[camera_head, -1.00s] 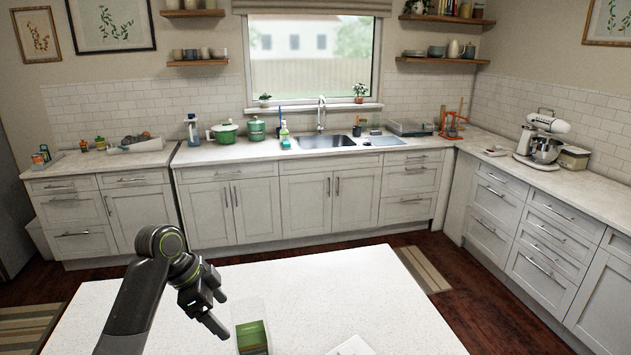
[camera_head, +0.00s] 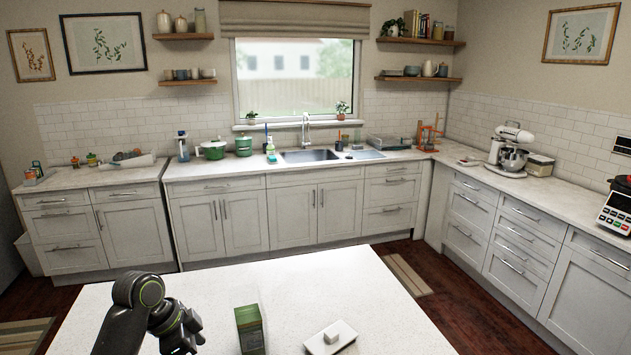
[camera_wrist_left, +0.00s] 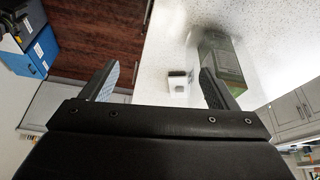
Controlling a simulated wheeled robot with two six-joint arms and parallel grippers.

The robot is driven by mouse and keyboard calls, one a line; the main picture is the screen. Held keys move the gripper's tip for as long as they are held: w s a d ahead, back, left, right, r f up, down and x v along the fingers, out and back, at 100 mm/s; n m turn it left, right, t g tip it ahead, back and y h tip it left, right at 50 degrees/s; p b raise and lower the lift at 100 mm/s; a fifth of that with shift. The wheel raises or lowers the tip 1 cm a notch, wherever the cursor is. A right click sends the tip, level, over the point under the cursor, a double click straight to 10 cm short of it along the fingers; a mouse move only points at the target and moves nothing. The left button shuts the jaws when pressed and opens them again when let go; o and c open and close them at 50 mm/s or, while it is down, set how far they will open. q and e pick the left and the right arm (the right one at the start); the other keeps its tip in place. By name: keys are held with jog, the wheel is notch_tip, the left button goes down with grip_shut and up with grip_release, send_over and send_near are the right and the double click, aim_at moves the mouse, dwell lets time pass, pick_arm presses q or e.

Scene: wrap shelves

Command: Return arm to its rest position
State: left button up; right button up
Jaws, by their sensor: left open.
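My left arm comes in at the lower left of the head view, held over the white island top. Its gripper (camera_head: 182,345) hangs low at the bottom edge, left of the green box (camera_head: 250,328), partly cut off by the frame. In the left wrist view the two fingers of my left gripper (camera_wrist_left: 158,88) stand wide apart with nothing between them. The green box also shows there (camera_wrist_left: 222,62), beyond and beside the right-hand finger. My right gripper is in neither view.
The white island top (camera_head: 290,280) fills the lower middle. Blue and dark boxes (camera_wrist_left: 30,50) show at the left of the wrist view. Counters line the back and right walls.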

pick_arm(q)
jog(key=s+a+f+n+t+y, duration=0.1)
jog(key=s+a+f+n+y, duration=0.15)
jog(key=s+f+n, duration=0.85)
jog(key=s+a+f+n+t+y, duration=0.1)
jog(key=s+a+y, duration=0.15)
jog(key=s, duration=0.85)
jog(key=s+a+f+n+y, duration=0.1)
jog(key=s+a, duration=0.2)
jog(key=s, duration=0.8)
notch_tip(320, 180, down, 31)
jog(key=a+g+b, duration=0.1)
jog(key=b, duration=0.6)
jog(key=s+f+b, duration=0.2)
jog(key=s+f, duration=0.5)
jog(key=f, duration=0.4)
jog(key=s+d+f+g+h+b, duration=0.1)
jog(key=s+f+b, duration=0.2)
jog(key=s+f, duration=0.5)
notch_tip(320, 180, down, 3)
jog(key=shift+d+f+g, duration=0.1)
jog(key=shift+d+g, duration=0.05)
jog(key=shift+g, duration=0.15)
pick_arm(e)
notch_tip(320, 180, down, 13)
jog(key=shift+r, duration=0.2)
